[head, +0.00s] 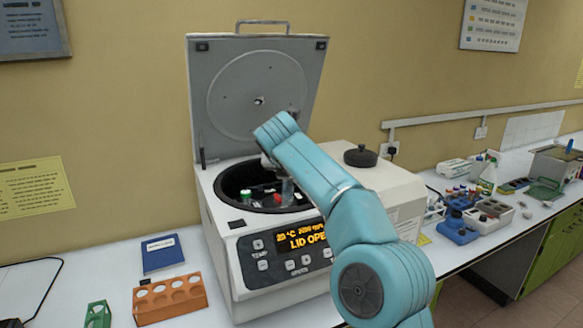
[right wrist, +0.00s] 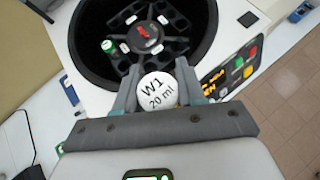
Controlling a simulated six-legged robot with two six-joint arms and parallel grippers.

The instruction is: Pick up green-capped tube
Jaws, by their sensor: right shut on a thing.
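The green-capped tube (head: 246,196) sits in the rotor of the open centrifuge (head: 232,262), toward the left of the bowl. Its green cap also shows in the right wrist view (right wrist: 108,46), left of my right gripper and apart from it. My right gripper (right wrist: 157,76) is shut on a white-capped tube (right wrist: 158,90) marked "W1 20 ml". The tube's body is hidden under its cap, and I cannot tell whether it still sits in a rotor slot. In the head view my right arm reaches over the bowl and hides part of it. My left gripper is out of view.
The grey lid (head: 258,85) stands raised behind the bowl. An orange rack (head: 170,298), a green rack (head: 97,314) and a blue notebook (head: 163,253) lie left of the centrifuge. Blue racks and bottles crowd the bench at right.

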